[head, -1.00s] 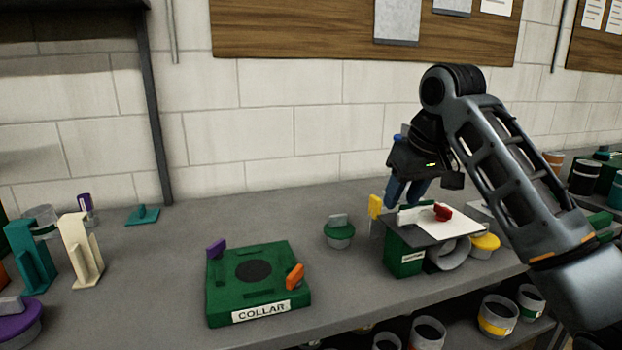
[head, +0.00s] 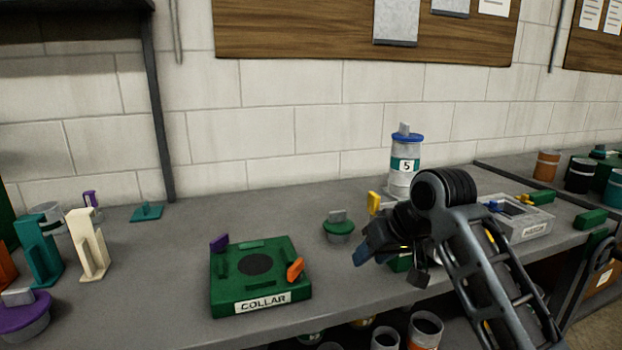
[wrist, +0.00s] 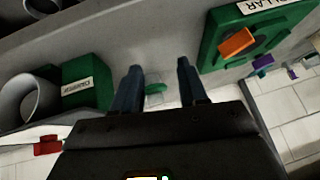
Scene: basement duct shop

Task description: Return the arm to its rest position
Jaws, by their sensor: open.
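My gripper (head: 362,258) is dark with blue fingers and hangs low over the bench, right of the green COLLAR fixture (head: 228,290). In the wrist view its two fingers (wrist: 159,68) are apart with nothing held between them. A green lidded piece (wrist: 155,88) shows beyond the fingers there. It is the green cap with a grey handle (head: 338,228) in the head view. My bent arm hides most of the green labelled block (head: 399,263) from the head camera. The wrist view shows this block (wrist: 85,82) at left.
A grey box (head: 522,222) lies to the right. Cream (head: 90,250) and teal (head: 40,250) stands are at left. Open cans sit below the bench. The bench left of the COLLAR fixture is partly clear.

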